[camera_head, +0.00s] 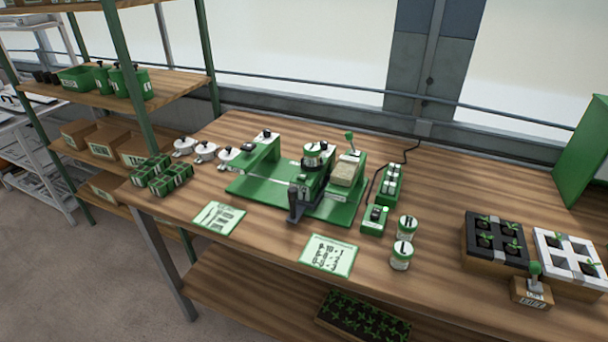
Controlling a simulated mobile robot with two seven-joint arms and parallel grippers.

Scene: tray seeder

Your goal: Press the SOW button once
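The green tray seeder (350,208) stands on the wooden table, with a round canister (318,154) on top and a dark upright part (295,203) at its front. A small green control box (371,226) sits at the seeder's front right corner. It has a dark button (376,213) on top and a small bright green light beside it. The lettering is too small to read, so I cannot tell for sure that this is the SOW button. Neither of my grippers is in view, and nothing touches the box.
A longer green switch box (389,186) lies behind the control box. Two labelled jars (402,257) stand close to its right. Printed cards (328,254) lie in front. Seedling trays (496,240) and a small lever box (532,290) are at right. Table between jars and trays is clear.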

